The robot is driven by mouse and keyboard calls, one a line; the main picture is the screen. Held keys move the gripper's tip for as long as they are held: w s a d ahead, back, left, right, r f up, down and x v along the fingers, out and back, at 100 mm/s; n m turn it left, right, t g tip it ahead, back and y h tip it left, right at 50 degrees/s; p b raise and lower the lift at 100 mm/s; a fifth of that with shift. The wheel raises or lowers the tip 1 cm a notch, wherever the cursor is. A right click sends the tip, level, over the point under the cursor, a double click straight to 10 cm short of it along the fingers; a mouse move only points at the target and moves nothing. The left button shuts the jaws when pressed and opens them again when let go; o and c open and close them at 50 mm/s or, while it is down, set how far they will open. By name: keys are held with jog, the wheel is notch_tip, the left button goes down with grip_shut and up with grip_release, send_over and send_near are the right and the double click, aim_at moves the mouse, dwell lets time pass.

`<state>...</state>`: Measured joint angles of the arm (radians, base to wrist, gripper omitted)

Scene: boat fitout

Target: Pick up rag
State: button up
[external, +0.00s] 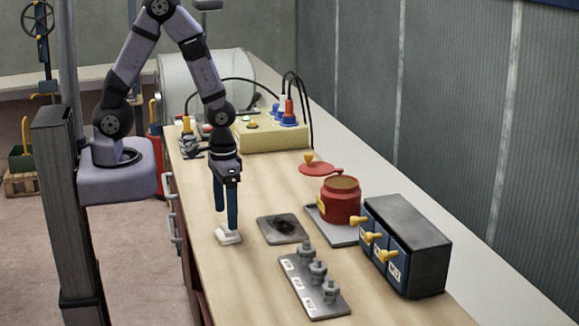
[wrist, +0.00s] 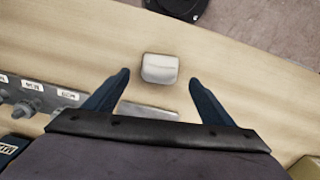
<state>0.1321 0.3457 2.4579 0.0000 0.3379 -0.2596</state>
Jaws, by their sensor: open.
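The rag (external: 229,235) is a small white folded pad lying on the wooden workbench (external: 215,262), near its left edge. In the wrist view the rag (wrist: 160,68) lies just beyond and between the two spread fingertips. My gripper (external: 227,226) points down over the rag, with its blue fingers close above it in the external view. In the wrist view my gripper (wrist: 159,74) is open, with nothing between its fingers. I cannot tell whether a fingertip touches the rag.
A grey plate with a dark stain (external: 283,228) lies right of the rag. A rack with grey fittings (external: 316,280), a red pot (external: 341,201) on a tray and a dark drawer box (external: 405,245) stand further right. A yellow box with cables (external: 270,130) stands behind.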

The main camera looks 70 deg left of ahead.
aim_at(227, 232)
jog(key=shift+f+p, duration=0.75)
jog(key=shift+f, duration=1.85)
jog(key=c, duration=1)
